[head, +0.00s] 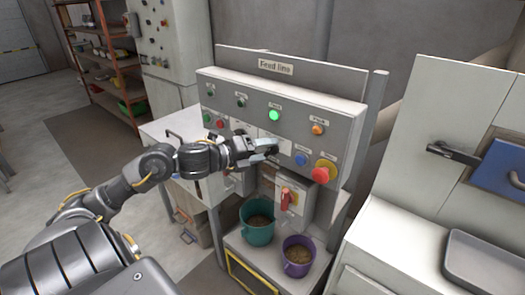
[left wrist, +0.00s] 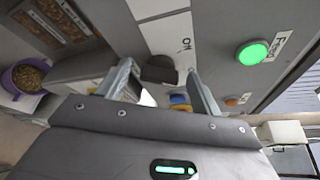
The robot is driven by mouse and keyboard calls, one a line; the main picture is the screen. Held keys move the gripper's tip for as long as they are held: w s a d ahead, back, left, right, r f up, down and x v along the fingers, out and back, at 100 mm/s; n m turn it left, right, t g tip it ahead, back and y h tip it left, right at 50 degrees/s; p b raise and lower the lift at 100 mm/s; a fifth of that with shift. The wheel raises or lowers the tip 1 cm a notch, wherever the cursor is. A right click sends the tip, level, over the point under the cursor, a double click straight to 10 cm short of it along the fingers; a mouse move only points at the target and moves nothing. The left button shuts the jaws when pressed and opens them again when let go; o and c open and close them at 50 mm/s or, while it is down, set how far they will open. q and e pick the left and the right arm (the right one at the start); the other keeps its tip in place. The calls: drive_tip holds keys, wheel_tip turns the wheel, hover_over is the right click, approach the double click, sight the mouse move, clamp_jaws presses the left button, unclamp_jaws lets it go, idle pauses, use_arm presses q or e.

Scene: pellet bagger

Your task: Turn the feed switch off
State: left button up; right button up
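The feed switch (left wrist: 158,68) is a dark knob on a white plate in the left wrist view, with the label ON beside it. My left gripper (head: 270,150) is at the front panel, below the lit green feed lamp (head: 274,116). In the left wrist view its two fingers (left wrist: 160,80) are apart, one on either side of the switch, with a small gap visible at each side. The lit green lamp (left wrist: 252,53) labelled Feed also shows there. My right gripper is out of view.
A red mushroom button (head: 320,174) on yellow and a blue button (head: 301,159) sit right of the gripper. A red handle (head: 286,199) is below. Teal (head: 257,232) and purple (head: 297,267) buckets of pellets stand underneath. A white cabinet is at right.

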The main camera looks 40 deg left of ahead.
use_arm(q)
drive_tip(key=c, duration=0.9)
drive_tip(key=shift+c, duration=0.2)
drive_tip(key=shift+f+n, duration=0.15)
drive_tip(key=shift+n, duration=0.15)
drive_tip(key=shift+f+n+t+h+b, duration=0.25)
drive_tip(key=shift+n+t, duration=0.4)
drive_tip(key=shift+n, duration=1.1)
drive_tip(key=shift+f+n+t+h+b, duration=0.1)
drive_tip(key=shift+n+t+h+b, duration=0.4)
drive_tip(key=shift+n, duration=1.2)
drive_tip(key=shift+f+n+t+h+p, duration=0.15)
drive_tip(key=shift+n+t, duration=0.7)
drive_tip(key=shift+n, duration=1.2)
drive_tip(key=o, duration=1)
